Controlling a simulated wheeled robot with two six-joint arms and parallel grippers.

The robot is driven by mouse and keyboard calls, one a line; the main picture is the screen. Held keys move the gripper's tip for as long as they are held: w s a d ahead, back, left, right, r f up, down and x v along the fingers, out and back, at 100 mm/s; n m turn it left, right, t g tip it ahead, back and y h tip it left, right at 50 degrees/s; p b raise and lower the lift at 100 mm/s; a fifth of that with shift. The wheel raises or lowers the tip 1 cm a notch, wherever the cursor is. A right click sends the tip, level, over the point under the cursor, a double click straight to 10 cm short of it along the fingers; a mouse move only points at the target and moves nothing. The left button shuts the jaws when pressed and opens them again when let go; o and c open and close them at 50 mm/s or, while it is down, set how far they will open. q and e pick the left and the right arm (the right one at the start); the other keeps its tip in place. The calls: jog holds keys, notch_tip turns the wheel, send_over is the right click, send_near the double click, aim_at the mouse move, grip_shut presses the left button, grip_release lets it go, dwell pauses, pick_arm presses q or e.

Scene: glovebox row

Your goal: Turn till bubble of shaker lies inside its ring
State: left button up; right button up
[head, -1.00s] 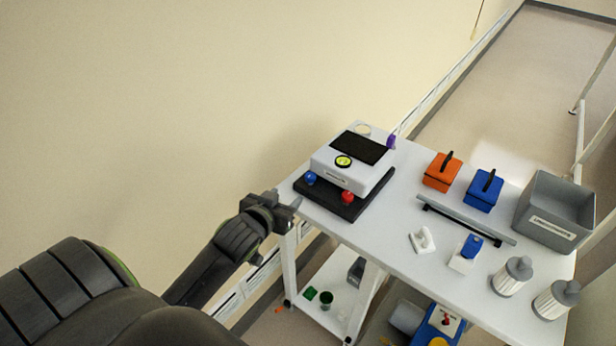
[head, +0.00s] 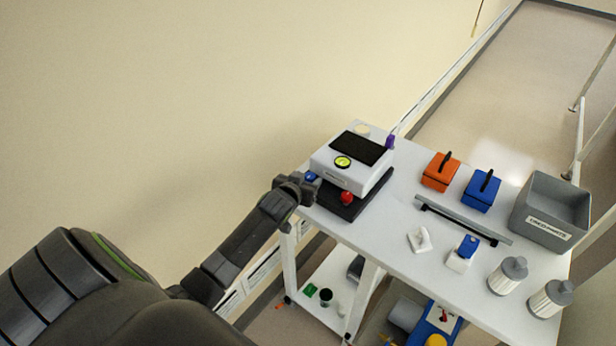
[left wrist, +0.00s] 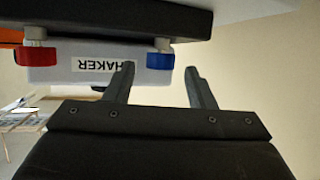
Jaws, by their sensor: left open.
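The shaker (head: 350,165) is a white box with a dark top plate on a black base (head: 345,205), at the left end of the white table. A round yellow-green bubble level (head: 342,162) sits on its top; I cannot tell where the bubble lies in its ring. A blue knob (head: 311,177) and a red knob (head: 347,197) are on the base's front. My left gripper (head: 305,186) is open at the blue knob. In the left wrist view, the blue knob (left wrist: 160,60) is just beyond the open fingers (left wrist: 160,82), and the red knob (left wrist: 38,57) is farther left. My right gripper is not visible.
The white table (head: 395,225) also holds an orange box (head: 440,172), a blue box (head: 481,190), a grey bar (head: 462,218), a grey bin (head: 550,212) and two white canisters (head: 508,275). A lower shelf (head: 335,290) carries small items. A wall stands behind.

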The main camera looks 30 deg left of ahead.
pick_arm(q)
jog(key=shift+x, duration=0.8)
jog(key=shift+c, duration=0.3)
jog(key=c, duration=0.9)
